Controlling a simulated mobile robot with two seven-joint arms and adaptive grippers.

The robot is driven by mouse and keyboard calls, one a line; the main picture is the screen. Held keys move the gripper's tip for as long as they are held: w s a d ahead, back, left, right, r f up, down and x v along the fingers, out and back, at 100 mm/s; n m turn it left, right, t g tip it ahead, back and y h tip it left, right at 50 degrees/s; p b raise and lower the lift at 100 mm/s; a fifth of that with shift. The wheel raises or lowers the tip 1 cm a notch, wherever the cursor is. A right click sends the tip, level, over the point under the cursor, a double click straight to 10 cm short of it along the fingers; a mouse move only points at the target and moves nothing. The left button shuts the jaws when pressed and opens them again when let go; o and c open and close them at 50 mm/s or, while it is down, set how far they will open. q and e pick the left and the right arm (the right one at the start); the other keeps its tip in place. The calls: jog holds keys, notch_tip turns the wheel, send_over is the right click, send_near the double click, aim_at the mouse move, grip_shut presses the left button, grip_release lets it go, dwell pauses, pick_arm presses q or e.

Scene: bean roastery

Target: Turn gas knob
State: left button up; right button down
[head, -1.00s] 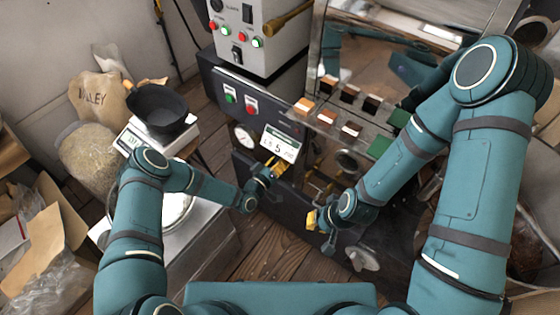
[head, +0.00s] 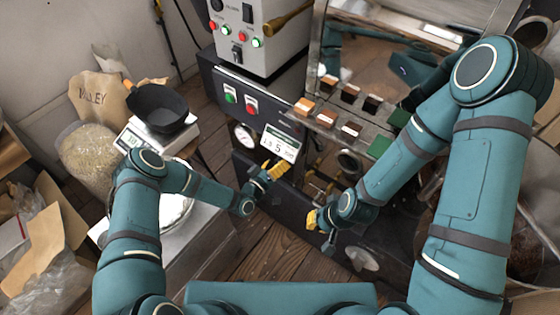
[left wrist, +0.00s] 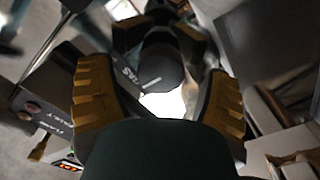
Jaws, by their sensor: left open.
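My left gripper (head: 275,172) is open at the dark front of the roaster, just below the small white display panel. In the left wrist view its two yellow-padded fingers (left wrist: 158,72) stand wide apart. A dark round knob (left wrist: 165,68) shows between them, beside a plate whose lettering seems to read GAS; I cannot tell whether the fingers touch the knob. In the head view the gripper and forearm hide the knob. My right gripper (head: 314,219) hangs before the lower roaster front, apart from the left one; its opening cannot be made out.
The display panel (head: 280,143) and a round gauge (head: 244,136) are close to my left gripper. A row of sample blocks (head: 340,105) lies above. A black pan (head: 158,108) stands on a scale at the left. A pale round fitting (head: 363,258) is low on the roaster.

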pick_arm(q)
jog(key=v, duration=1)
jog(key=shift+s+a, duration=0.2)
jog(key=shift+s, duration=0.1)
jog(key=s+a+r+g+y, duration=0.1)
jog(key=s+r+g+y, duration=0.2)
jog(key=s+g, duration=0.3)
jog(key=s+a+r+g+y, duration=0.1)
jog(key=s+r+g+y, duration=0.2)
jog(key=s+g, duration=0.3)
jog(key=s, duration=0.4)
jog(key=shift+a+r+g+y, duration=0.25)
jog(key=shift+r+g+y, duration=0.05)
jog(key=shift+g, duration=0.1)
